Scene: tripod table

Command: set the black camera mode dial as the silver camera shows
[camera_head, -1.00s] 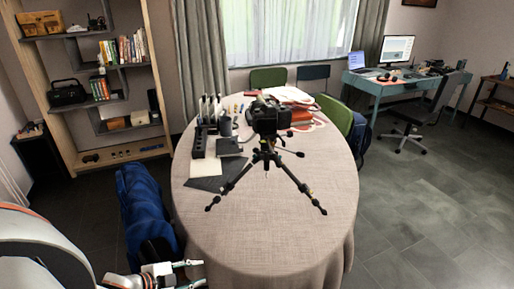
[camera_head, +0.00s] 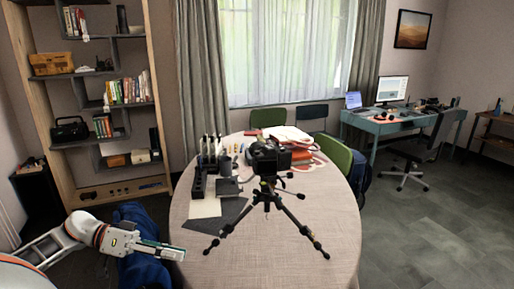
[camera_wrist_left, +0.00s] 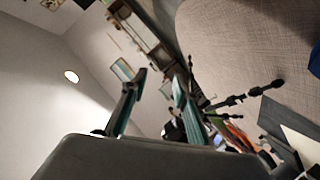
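The black camera (camera_head: 265,158) stands on a black tripod (camera_head: 268,197) on the oval table. Its mode dial is too small to make out in the head view. I cannot pick out the silver camera in either view. My left gripper (camera_head: 178,251) is at the table's front left edge, well short of the tripod and empty. In the left wrist view its two fingers (camera_wrist_left: 159,85) are spread apart with nothing between them. My right gripper is in neither view.
The cloth-covered table (camera_head: 290,262) has bare room in front of the tripod. A black holder with upright items (camera_head: 199,182), a dark mat (camera_head: 228,213) and a pale sheet (camera_head: 205,208) lie left of it. Books (camera_head: 290,137) lie behind. A blue bag (camera_head: 135,215) stands left of the table.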

